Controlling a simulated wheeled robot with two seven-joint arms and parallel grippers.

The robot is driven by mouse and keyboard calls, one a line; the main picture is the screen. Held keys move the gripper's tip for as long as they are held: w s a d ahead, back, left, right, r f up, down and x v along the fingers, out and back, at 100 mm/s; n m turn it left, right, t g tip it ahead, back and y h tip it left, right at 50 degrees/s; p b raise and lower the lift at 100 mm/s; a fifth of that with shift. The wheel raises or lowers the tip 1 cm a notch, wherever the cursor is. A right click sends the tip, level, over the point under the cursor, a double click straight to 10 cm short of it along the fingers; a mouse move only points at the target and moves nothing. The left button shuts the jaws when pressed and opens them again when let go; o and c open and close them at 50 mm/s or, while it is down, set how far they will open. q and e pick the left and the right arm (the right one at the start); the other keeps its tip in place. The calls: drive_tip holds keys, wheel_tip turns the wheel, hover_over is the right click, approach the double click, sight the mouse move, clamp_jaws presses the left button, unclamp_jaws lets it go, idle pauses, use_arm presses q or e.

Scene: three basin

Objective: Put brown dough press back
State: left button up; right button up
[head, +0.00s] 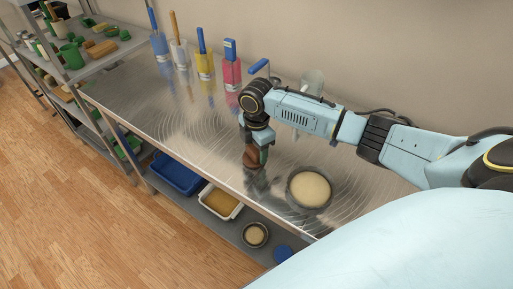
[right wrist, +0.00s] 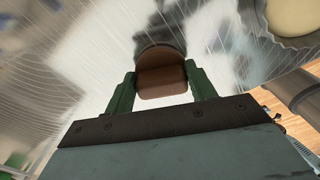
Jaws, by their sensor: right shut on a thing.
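The brown dough press (head: 250,157) is in my right gripper (head: 257,150), over the steel table, left of a round pan of dough. In the right wrist view the press (right wrist: 161,80) sits between the two green fingers of the gripper (right wrist: 160,88), which is shut on it. Its lower end is dark and partly hidden behind the brown part. Whether it touches the table I cannot tell. My left gripper is out of view.
The round pan (head: 309,188) holds pale dough near the table's front edge. Several coloured containers with tools, one of them red (head: 232,74), stand along the wall. A blue basin (head: 177,174) and a white basin (head: 221,202) sit on the lower shelf. The steel table (head: 185,120) is clear at middle left.

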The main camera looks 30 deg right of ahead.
sight(256, 148)
drive_tip(key=o, duration=1)
drive_tip(key=shift+f, duration=0.1)
drive_tip(key=shift+o, duration=0.2)
wheel_tip(256, 148, up, 12)
drive_tip(key=shift+r+p, duration=0.2)
drive_tip(key=shift+p, duration=0.1)
